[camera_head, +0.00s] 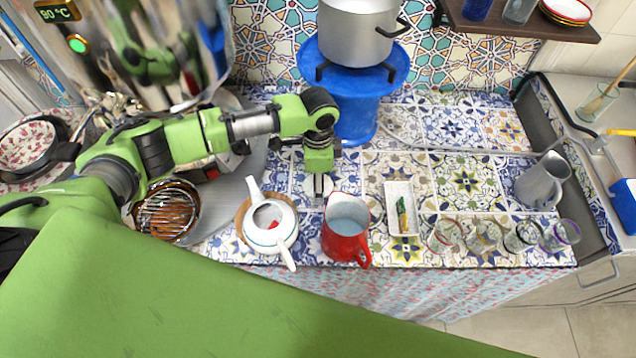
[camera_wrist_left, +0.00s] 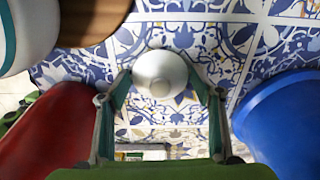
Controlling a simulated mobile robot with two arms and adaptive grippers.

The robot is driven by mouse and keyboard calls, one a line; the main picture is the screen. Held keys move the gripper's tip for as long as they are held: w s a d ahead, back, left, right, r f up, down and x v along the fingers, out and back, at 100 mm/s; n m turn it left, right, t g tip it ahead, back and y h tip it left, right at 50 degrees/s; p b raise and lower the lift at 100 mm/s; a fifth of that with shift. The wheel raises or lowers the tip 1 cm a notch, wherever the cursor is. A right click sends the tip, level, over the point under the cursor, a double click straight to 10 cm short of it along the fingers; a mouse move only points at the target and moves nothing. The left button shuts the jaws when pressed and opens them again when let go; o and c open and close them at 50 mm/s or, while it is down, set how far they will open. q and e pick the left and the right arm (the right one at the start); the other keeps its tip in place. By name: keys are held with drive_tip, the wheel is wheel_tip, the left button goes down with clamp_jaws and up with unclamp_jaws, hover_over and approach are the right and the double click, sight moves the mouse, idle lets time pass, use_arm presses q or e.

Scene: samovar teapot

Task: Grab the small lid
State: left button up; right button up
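The small white round lid (camera_wrist_left: 160,73) lies on the patterned tile counter. In the wrist view it sits between the two fingers of my left gripper (camera_wrist_left: 162,85), with a narrow gap on each side. In the head view my left gripper (camera_head: 318,200) points down over the lid and hides much of it. The left gripper is open around the lid. A white teapot (camera_head: 280,238) with an open top stands on a round wooden board left of the gripper; something red shows in its opening. My right gripper is not in view.
A red pitcher (camera_head: 345,243) stands close in front of the left gripper. A blue stand (camera_head: 357,112) bearing a metal pot (camera_head: 352,35) is behind it. A white tray (camera_head: 402,222) and several glasses (camera_head: 447,236) are to the right. A grill (camera_head: 168,210) is left.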

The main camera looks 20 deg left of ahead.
use_arm(q)
drive_tip(key=c, duration=0.5)
drive_tip(key=shift+r, duration=0.15)
